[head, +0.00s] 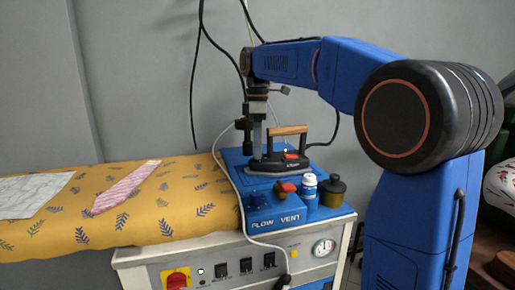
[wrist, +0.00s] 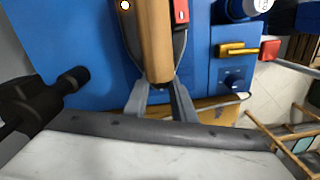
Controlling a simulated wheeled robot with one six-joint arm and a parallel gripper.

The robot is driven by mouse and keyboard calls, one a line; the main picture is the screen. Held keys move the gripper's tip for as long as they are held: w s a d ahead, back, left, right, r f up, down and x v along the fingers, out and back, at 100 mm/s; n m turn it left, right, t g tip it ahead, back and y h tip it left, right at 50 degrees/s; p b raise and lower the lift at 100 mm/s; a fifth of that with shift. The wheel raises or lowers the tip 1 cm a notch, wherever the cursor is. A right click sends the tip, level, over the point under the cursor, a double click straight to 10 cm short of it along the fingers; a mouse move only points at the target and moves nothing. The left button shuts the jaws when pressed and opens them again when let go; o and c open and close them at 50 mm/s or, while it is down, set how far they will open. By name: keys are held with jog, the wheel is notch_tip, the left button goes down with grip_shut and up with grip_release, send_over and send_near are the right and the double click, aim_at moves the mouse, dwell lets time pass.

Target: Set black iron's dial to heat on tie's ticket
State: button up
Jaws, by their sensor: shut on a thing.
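The black iron (head: 290,162) with a wooden handle (head: 289,130) sits on the blue top of the press unit. My gripper (head: 257,157) points down at the iron's left end. Its fingers (wrist: 162,100) are closed below the end of the wooden handle (wrist: 156,40) in the wrist view. They grip a small part there, apparently the dial, which is hidden, so I cannot read its setting. The pink striped tie (head: 124,190) lies on the yellow leaf-print board. A pale patch at its upper end may be the ticket; no writing is legible.
A white cable hangs across the unit. A pale cloth (head: 33,194) lies far left on the board.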

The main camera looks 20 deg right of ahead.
jog(key=shift+m, duration=1.1)
jog(key=o, duration=1.1)
jog(key=shift+c, duration=0.2)
jog(key=shift+r, duration=0.1)
notch_tip(320, 180, up, 17)
jog(key=shift+w+d, duration=0.25)
jog(key=shift+w, duration=0.1)
